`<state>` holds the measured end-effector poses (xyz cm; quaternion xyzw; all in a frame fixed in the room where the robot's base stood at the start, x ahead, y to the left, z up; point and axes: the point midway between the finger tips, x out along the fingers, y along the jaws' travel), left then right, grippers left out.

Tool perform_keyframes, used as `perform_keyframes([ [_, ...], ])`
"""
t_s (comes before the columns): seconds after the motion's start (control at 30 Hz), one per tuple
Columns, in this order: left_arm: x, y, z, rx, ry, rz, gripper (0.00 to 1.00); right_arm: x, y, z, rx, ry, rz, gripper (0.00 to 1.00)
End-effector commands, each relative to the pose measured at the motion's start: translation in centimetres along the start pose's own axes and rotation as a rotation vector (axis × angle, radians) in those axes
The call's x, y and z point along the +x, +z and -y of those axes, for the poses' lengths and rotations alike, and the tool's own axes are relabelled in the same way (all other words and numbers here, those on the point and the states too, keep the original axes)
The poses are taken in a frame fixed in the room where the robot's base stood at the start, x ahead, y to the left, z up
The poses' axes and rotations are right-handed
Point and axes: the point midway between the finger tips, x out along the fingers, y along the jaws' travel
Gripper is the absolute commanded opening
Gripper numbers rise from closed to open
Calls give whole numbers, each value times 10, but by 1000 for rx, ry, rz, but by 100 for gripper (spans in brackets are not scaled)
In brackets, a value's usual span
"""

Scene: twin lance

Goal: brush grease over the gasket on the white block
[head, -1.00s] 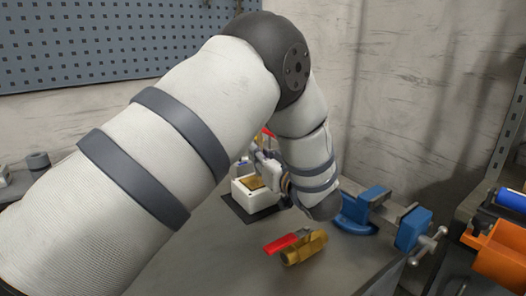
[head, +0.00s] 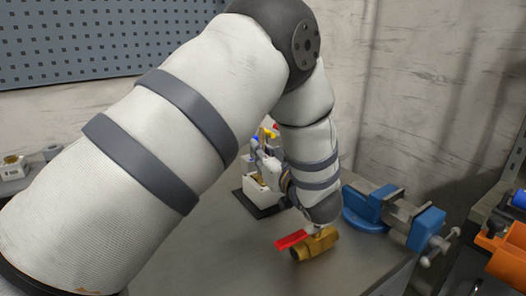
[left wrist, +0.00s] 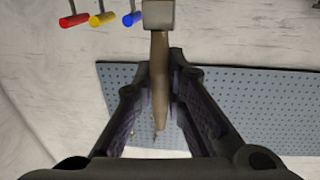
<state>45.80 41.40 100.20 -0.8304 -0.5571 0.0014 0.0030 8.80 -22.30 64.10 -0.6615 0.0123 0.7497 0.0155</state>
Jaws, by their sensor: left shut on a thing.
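The white block (head: 251,184) stands on a dark mat (head: 262,211) on the grey bench in the head view, partly hidden by my left gripper. I cannot make out the gasket on it. My left gripper (head: 262,160) is beside and above the block, small and partly covered by my arm. In the left wrist view, my left gripper (left wrist: 160,85) is shut on a brush (left wrist: 159,62) by its brown, tapering handle. The brush's pale, blocky end (left wrist: 158,14) points to the picture's top edge. Contact between brush and block cannot be seen. My right gripper is not in view.
A brass valve with a red lever (head: 316,245) lies in front of the block. A blue vise (head: 385,207) stands to the right, and an orange object (head: 505,245) is at the far right. Red, yellow and blue handles (left wrist: 103,19) show in the left wrist view.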

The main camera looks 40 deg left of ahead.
Motion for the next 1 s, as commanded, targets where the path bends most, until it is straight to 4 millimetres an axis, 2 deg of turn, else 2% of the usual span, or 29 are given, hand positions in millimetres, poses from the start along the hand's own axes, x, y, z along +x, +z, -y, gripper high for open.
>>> perform_keyframes([
  [0.6, 0, -64, 0, -4, 1, -1, 0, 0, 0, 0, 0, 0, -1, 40],
  [1.0, 0, -68, 0, -1, 0, 0, 0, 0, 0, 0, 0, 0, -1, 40],
])
